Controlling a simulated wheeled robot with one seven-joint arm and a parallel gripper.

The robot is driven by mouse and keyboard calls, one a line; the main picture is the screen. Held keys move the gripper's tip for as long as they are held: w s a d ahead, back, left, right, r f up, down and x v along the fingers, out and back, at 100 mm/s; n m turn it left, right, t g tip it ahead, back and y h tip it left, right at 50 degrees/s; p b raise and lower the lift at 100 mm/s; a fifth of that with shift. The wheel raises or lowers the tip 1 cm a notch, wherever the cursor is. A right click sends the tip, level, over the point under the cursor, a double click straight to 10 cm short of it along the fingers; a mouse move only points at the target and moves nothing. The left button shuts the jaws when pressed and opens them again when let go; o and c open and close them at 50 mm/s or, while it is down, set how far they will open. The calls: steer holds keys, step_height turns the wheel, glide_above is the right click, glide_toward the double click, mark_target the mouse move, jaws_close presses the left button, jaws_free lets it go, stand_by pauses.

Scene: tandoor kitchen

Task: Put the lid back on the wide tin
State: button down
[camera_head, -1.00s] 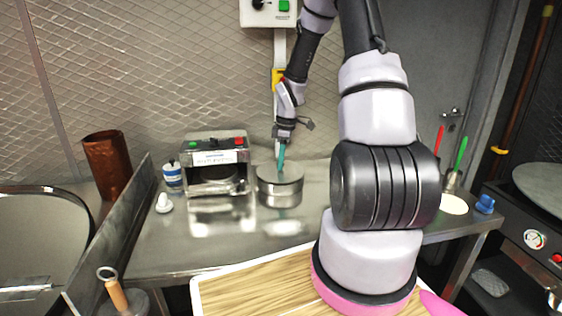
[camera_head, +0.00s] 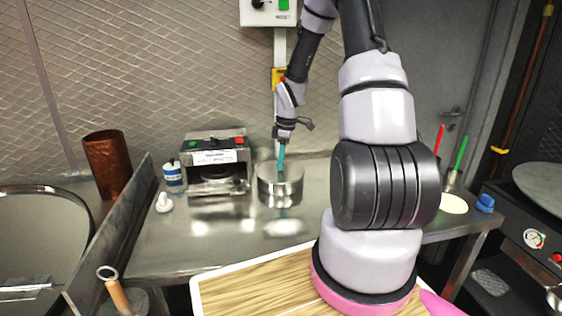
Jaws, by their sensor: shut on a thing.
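The wide tin (camera_head: 280,193) is a low round silver tin standing on the steel counter, just right of a small machine. My gripper (camera_head: 281,152) is above it, pointing down. A teal piece (camera_head: 281,163) shows below the gripper and reaches down to the tin's top. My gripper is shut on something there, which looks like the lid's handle. The lid's disc is hard to tell apart from the tin at this size, so I cannot tell whether it is fully seated.
The small machine (camera_head: 215,163) stands close left of the tin. A blue-and-white jar (camera_head: 173,177) and a white knob-like item (camera_head: 163,203) are farther left, before a copper cylinder (camera_head: 107,164). A wooden board (camera_head: 250,287) lies in front. The steel counter (camera_head: 235,235) before the tin is clear.

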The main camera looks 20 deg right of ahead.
stand_by(0.3)
steer(key=shift+c, duration=0.6)
jaws_free()
steer(key=shift+r, duration=3.5)
jaws_close()
